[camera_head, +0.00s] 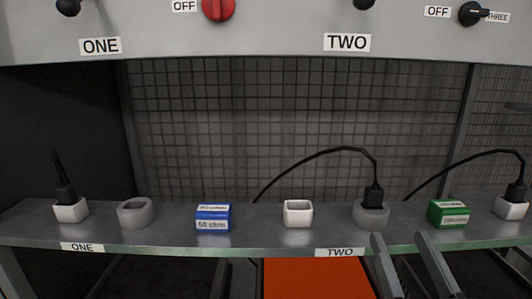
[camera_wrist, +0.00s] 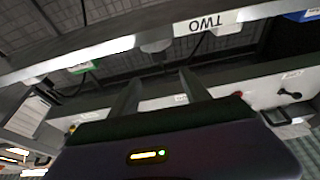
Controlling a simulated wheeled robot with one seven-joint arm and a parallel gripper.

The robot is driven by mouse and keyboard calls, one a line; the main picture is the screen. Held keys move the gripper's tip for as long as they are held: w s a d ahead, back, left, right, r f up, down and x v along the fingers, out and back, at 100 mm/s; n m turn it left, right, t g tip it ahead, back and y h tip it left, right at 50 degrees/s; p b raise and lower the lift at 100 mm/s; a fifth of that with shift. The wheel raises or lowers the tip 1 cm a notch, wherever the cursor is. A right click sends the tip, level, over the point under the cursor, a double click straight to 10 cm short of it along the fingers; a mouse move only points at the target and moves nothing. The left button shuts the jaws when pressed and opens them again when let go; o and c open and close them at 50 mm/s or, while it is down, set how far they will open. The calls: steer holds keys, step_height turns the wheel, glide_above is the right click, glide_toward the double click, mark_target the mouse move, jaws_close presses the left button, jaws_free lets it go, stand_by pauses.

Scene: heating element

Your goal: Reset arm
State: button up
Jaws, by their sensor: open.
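My gripper (camera_head: 399,237) shows at the lower right in the head view, its two fingers pointing up in front of the shelf's front edge. The fingers are apart with nothing between them. In the wrist view my gripper (camera_wrist: 159,78) is also open and empty, below the shelf edge. The shelf (camera_head: 270,238) holds a blue block (camera_head: 213,217), a green block (camera_head: 448,213), a white square socket (camera_head: 298,213) and a grey empty socket (camera_head: 136,212). A black plug (camera_head: 374,195) sits in a grey socket (camera_head: 371,216), just behind and left of the fingers.
More black plugs stand in white sockets at the far left (camera_head: 70,210) and far right (camera_head: 511,208). A grey panel (camera_head: 270,35) with knobs overhangs above. Cables arc in front of the back mesh (camera_head: 300,110). An orange surface (camera_head: 315,280) lies below the shelf.

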steer(key=s+f+g, duration=0.3)
steer(key=s+f, duration=0.9)
steer(key=s, duration=0.4)
steer(key=s+f+g, duration=0.4)
steer(key=s+f, duration=0.9)
steer(key=s, duration=0.2)
steer(key=shift+s, duration=0.4)
